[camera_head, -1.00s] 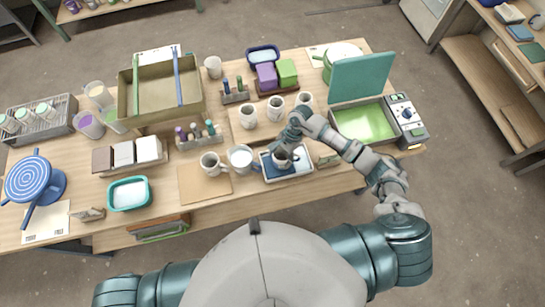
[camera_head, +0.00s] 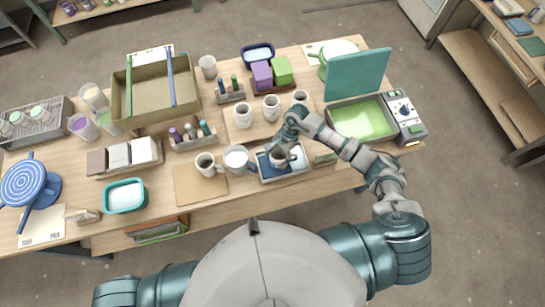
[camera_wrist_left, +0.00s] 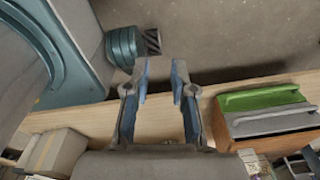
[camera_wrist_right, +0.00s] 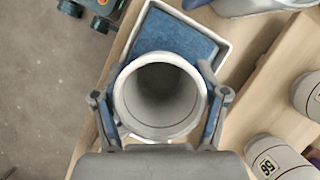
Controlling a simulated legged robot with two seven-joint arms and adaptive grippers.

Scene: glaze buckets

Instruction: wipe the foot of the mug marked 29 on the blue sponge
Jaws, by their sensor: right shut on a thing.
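My right gripper (camera_wrist_right: 160,118) is shut on a white mug (camera_wrist_right: 160,95), seen from above with its empty inside showing. The mug also shows in the head view (camera_head: 279,158), upright at the blue sponge. The blue sponge (camera_wrist_right: 178,38) lies in a white tray (camera_wrist_right: 218,62); the sponge and tray show in the head view too, at the table's front edge. The held mug's number is hidden, and I cannot tell whether its foot touches the sponge. My left gripper (camera_wrist_left: 160,72) is open and empty in the left wrist view, beyond the table's front edge.
A white mug (camera_head: 237,158) and another mug (camera_head: 206,164) stand left of the tray. A green-filled basin (camera_head: 362,120) stands at right.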

